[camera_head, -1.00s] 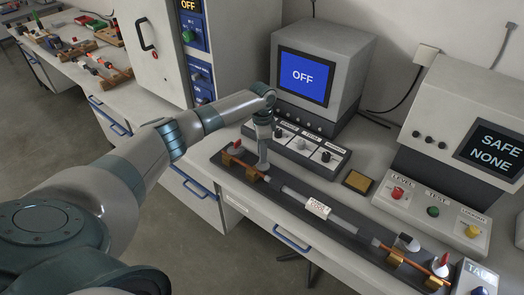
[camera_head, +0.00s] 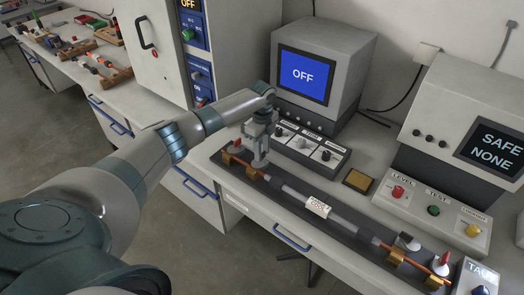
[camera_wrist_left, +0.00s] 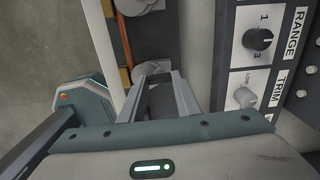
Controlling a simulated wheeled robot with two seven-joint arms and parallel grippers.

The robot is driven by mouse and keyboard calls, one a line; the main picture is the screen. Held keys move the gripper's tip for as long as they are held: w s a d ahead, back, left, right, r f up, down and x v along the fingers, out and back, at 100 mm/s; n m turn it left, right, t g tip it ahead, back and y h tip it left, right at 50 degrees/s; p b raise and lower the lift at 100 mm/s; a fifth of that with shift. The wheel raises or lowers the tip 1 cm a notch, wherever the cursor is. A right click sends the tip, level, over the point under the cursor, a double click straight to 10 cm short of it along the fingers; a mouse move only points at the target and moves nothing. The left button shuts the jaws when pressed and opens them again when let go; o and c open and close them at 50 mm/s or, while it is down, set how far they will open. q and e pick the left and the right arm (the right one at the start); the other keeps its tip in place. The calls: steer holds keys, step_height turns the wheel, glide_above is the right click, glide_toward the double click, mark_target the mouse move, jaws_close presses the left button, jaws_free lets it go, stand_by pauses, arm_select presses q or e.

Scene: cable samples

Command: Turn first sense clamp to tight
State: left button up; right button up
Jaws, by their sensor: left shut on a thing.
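The dark fixture (camera_head: 350,237) lies along the bench with a copper and grey cable sample (camera_head: 318,207) in it. At its left end a brass clamp with a red handle (camera_head: 236,147) shows. My left gripper (camera_head: 260,162) points down just right of that red handle, over the first sense clamp's place. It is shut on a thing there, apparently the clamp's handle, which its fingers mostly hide. In the left wrist view the fingers (camera_wrist_left: 160,92) are close together beside the copper rod (camera_wrist_left: 124,35) and brass blocks. My right gripper is not in view.
A knob panel (camera_head: 300,146) stands right behind the left gripper, with a monitor (camera_head: 305,75) reading OFF behind it. At the right are a brass pad (camera_head: 357,181), a button box (camera_head: 432,210) and a display (camera_head: 495,150) reading SAFE NONE.

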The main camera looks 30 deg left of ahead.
arm_select(q)
steer(key=shift+m, duration=0.3)
steer(key=o, duration=1)
steer(key=shift+o, duration=0.2)
steer(key=shift+r, duration=0.15)
step_height(320, 180, up, 17)
steer(key=b, duration=0.4)
